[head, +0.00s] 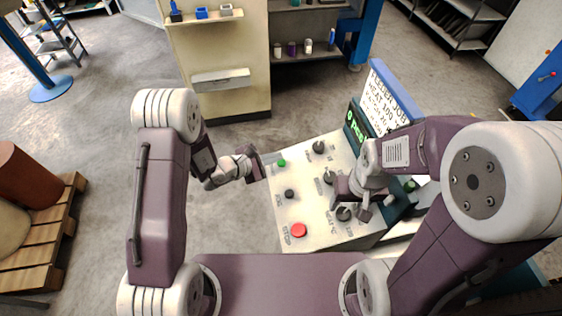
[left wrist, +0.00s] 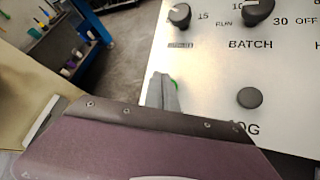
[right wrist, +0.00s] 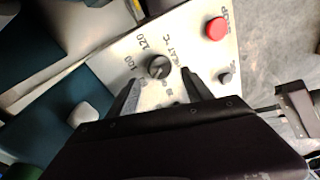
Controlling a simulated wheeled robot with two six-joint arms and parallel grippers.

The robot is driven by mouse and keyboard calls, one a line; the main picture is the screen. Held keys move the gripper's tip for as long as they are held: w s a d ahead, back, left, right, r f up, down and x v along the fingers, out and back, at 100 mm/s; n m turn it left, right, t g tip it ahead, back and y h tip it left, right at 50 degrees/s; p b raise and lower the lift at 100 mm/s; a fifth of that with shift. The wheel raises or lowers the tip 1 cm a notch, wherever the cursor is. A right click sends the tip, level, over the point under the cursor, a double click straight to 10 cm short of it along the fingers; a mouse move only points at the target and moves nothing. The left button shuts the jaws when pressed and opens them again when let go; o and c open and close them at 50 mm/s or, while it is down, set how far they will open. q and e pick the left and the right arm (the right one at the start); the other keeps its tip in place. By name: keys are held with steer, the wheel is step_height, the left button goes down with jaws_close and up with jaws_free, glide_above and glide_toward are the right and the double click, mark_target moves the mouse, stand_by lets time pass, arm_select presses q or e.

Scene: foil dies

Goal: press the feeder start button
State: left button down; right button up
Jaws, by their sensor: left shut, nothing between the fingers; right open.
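The light control panel (head: 315,215) carries a green button (head: 281,163) at its far left corner. In the left wrist view only a sliver of the green button (left wrist: 174,85) shows behind my fingers, and its label is hidden. My left gripper (head: 257,165) is shut and empty, just left of the green button; whether it touches the button I cannot tell. My right gripper (head: 353,204) is open at the near right knob (head: 343,213).
A black jog button (head: 289,193) and a red stop button (head: 299,230) sit along the panel's left side. Two more knobs (head: 318,147) (head: 329,177) stand to their right. A sign board (head: 388,100) stands behind the panel.

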arm_select(q)
steer(key=shift+d+f+b, duration=0.15)
steer(key=shift+f+b, duration=0.25)
steer(key=shift+b, duration=0.25)
arm_select(e)
steer(key=shift+f, duration=0.65)
arm_select(q)
steer(key=shift+d+f+b, duration=0.15)
steer(key=shift+f+b, duration=0.35)
steer(key=shift+b, duration=0.2)
arm_select(e)
steer(key=shift+f, duration=0.65)
arm_select(q)
steer(key=shift+r, duration=0.15)
arm_select(e)
steer(key=shift+r, duration=0.1)
arm_select(q)
steer(key=shift+a+r+p, duration=0.3)
steer(key=shift+r+p, duration=0.2)
steer(key=shift+r, duration=0.25)
arm_select(e)
steer(key=shift+r, duration=0.4)
